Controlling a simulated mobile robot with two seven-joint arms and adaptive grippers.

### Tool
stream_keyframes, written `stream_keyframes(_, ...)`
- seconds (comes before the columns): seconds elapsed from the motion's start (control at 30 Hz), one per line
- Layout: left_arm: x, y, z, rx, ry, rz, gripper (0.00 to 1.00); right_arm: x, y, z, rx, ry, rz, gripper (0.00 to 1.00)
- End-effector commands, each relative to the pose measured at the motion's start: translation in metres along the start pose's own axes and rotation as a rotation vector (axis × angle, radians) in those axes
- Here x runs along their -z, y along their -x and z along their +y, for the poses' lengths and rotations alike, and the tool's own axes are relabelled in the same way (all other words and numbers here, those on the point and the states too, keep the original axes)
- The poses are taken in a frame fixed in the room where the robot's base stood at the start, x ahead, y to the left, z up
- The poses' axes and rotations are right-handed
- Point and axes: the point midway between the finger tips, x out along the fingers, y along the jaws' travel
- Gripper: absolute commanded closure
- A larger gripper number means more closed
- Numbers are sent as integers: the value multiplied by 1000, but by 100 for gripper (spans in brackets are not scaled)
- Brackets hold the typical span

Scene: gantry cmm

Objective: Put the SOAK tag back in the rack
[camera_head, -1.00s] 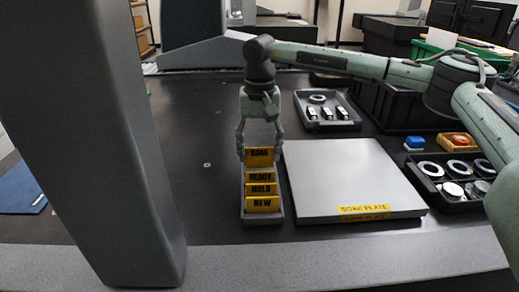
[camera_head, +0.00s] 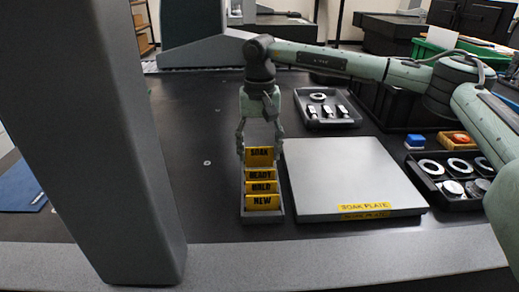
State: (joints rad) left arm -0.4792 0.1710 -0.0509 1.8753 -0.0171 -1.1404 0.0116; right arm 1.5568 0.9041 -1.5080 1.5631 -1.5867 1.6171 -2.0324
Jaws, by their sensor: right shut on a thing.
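The yellow SOAK tag (camera_head: 259,157) is upright at the back of the tag rack (camera_head: 262,217), behind the READY, HOLD and NEW tags. My right gripper (camera_head: 259,148) comes down from above and is shut on the SOAK tag, with a finger at each side edge. The tag's lower edge is hidden behind the READY tag (camera_head: 260,174), so I cannot tell whether it is seated in its slot. The NEW tag (camera_head: 262,202) is at the front of the rack. My left gripper is not in view.
The grey soak plate (camera_head: 345,175) lies close to the right of the rack. A tray with rings (camera_head: 460,165) and a blue button box (camera_head: 415,141) are farther right. Another parts tray (camera_head: 325,120) is behind the plate. A thick grey column (camera_head: 95,140) stands at left.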

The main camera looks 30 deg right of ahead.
Motion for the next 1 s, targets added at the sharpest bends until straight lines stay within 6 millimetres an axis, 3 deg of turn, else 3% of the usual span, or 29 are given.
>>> stream_keyframes(1.0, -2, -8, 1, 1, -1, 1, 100, 0, -15, 0, 0, 0, -1, 59)
